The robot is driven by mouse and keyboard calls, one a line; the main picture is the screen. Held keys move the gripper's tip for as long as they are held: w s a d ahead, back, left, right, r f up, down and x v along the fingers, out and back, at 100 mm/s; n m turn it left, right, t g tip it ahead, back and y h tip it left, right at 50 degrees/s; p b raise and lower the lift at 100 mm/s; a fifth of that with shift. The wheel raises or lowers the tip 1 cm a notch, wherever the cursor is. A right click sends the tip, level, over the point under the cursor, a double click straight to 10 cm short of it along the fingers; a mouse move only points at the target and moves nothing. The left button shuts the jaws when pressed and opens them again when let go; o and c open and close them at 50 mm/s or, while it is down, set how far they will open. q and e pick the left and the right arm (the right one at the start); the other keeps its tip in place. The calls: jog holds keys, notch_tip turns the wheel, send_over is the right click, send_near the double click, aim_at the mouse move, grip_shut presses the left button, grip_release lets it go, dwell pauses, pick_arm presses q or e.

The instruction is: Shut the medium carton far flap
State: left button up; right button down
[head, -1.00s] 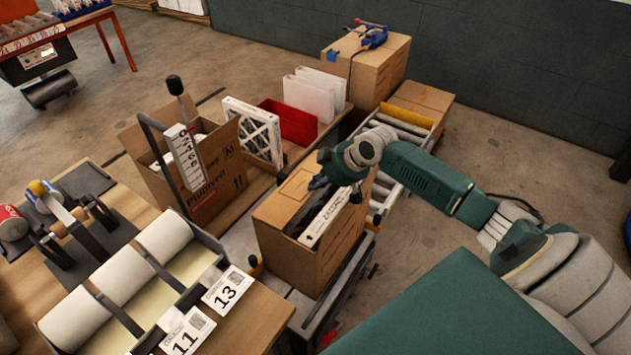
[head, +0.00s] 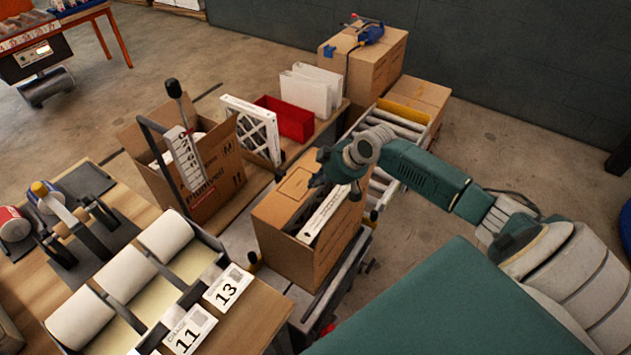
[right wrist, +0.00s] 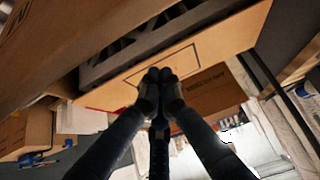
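The medium carton (head: 292,262) is brown and stands in the middle of the head view, its top partly open. A boxed filter with a white printed edge (head: 325,213) shows inside it. The far flap (head: 297,186) is a tan panel with a printed outline, folded outward or tilted at the back; its exact angle is hard to tell. My right gripper (head: 322,181) is over the carton's back part, by that flap. In the right wrist view my fingers (right wrist: 158,76) are together and empty, in front of the outlined panel (right wrist: 200,68); contact is unclear. My left gripper is out of view.
A pleated filter (head: 250,130), red bin (head: 285,118) and white panels (head: 312,88) stand behind. Rolls (head: 165,235) fill a near-left rack. A roller conveyor (head: 395,135) lies behind my right arm.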

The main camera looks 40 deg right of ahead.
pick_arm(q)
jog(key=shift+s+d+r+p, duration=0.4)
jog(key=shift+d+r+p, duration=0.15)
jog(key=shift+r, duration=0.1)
pick_arm(e)
jog(key=v, duration=1.3)
jog(key=shift+w+r, duration=0.2)
jog(key=shift+w, duration=0.05)
jog(key=shift+a, duration=0.1)
